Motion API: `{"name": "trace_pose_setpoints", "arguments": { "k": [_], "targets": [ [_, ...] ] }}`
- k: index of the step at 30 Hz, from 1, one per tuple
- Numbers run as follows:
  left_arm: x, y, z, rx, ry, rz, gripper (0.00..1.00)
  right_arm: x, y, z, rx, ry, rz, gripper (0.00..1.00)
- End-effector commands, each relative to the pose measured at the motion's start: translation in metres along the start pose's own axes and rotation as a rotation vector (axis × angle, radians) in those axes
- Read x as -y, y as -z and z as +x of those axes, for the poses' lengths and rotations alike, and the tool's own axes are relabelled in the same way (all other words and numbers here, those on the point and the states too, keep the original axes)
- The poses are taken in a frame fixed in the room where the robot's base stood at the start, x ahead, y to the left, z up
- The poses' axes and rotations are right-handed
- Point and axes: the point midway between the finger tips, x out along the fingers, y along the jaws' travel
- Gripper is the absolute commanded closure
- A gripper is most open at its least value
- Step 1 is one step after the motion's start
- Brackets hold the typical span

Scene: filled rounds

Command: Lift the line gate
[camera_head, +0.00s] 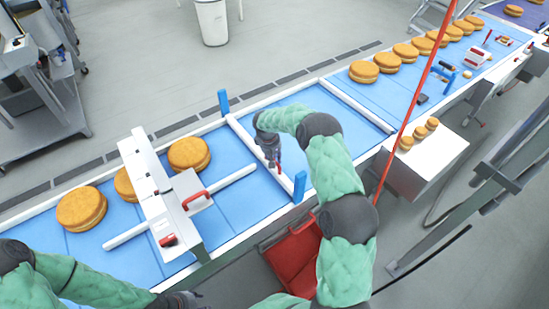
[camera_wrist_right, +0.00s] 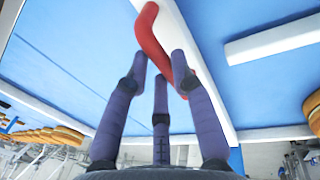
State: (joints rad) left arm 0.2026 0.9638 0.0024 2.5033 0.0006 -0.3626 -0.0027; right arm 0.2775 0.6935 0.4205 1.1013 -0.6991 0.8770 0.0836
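The line gate (camera_head: 248,142) is a white bar lying low across the blue belt, between two blue posts (camera_head: 223,102). It also shows in the wrist view (camera_wrist_right: 198,40). Its red handle (camera_wrist_right: 155,35) runs between the fingertips of my right gripper (camera_wrist_right: 160,60), two of them on either side of it. I cannot tell whether they press on it. In the head view my right gripper (camera_head: 273,158) is over the bar, hiding most of the handle. My left gripper (camera_head: 180,300) is dark, cut off at the bottom edge, its fingers unclear.
Filled rounds (camera_head: 189,154) lie on the belt left of the gate, near a white machine (camera_head: 160,195) spanning it. Several more rounds (camera_head: 405,52) stand in a row farther right. A red crate (camera_head: 292,258) is below the belt's front side.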

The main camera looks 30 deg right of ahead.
Motion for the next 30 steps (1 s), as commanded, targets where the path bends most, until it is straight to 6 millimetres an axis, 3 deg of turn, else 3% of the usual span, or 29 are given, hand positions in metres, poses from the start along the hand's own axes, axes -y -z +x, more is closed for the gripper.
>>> {"name": "trace_pose_setpoints", "arguments": {
  "k": [5, 13, 18, 29, 30],
  "targets": [
    [0.0, 0.0, -0.001, 0.0, 0.0, 0.0, 0.6, -0.002, 0.001, -0.008, -0.002, -0.001, 0.0, 1.0],
    [-0.004, 0.0, -0.011, 0.0, 0.0, 0.0, 0.6, -0.017, 0.002, -0.078, -0.008, -0.004, 0.002, 1.0],
    [-0.006, -0.001, -0.017, 0.0, 0.0, 0.0, 0.6, -0.022, 0.002, -0.106, -0.006, -0.002, 0.002, 1.0],
    [-0.006, -0.001, -0.017, 0.0, 0.0, 0.0, 0.6, -0.022, 0.001, -0.109, -0.002, -0.001, 0.0, 1.0],
    [-0.006, -0.001, -0.017, 0.0, 0.0, 0.0, 0.6, -0.022, 0.001, -0.109, -0.002, -0.001, 0.001, 0.73]
  ]
}}
